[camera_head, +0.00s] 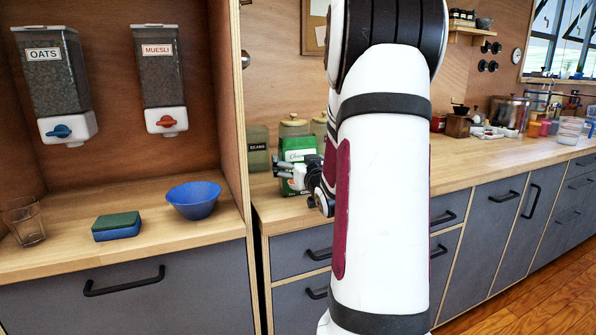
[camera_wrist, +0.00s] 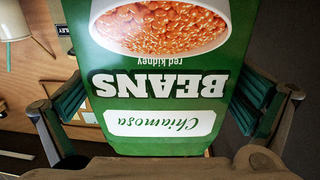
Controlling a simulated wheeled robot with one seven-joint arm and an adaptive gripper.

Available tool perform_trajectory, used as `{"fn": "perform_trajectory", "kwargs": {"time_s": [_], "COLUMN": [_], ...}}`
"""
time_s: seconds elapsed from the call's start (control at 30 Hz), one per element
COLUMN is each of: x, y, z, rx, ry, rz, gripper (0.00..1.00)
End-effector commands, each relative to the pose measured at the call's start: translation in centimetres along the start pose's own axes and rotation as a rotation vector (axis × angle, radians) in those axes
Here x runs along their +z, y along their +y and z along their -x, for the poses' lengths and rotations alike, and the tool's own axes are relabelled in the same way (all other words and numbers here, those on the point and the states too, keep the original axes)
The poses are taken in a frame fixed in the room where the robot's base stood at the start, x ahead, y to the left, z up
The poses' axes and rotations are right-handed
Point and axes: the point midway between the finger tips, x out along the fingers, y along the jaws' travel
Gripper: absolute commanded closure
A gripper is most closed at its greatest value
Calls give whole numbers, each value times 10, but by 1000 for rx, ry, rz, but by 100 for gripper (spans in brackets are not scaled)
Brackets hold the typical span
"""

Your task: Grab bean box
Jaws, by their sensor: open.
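The bean box (camera_head: 298,146) is a green carton standing on the wooden counter in the head view, partly hidden by my arm and gripper. In the wrist view the bean box (camera_wrist: 165,65) fills the middle, upside down in the picture, with "BEANS", "Chiamosa" and a bowl of beans printed on it. My gripper (camera_head: 291,174) is at the lower part of the box in the head view. In the wrist view my gripper (camera_wrist: 163,102) is open, with one finger on each side of the box. I cannot tell whether either finger touches it.
A canister labelled BEANS (camera_head: 258,148) stands left of the box, with lidded jars (camera_head: 293,127) behind. A wooden partition (camera_head: 229,100) rises to the left. Beyond it are a blue bowl (camera_head: 194,199), a sponge (camera_head: 117,226) and a glass (camera_head: 25,222).

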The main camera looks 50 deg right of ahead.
Motion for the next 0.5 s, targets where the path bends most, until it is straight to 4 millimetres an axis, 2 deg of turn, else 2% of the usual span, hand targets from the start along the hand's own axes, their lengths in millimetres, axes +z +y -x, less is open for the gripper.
{"fn": "perform_trajectory", "kwargs": {"time_s": [0.07,0.1,0.3,0.5], "x": [0,0,0,-1], "y": [0,0,0,0], "z": [0,0,0,0], "rx": [0,0,0,0], "ry": [0,0,1,1], "rz": [0,0,1,1], "gripper": [0,5,47,47]}}
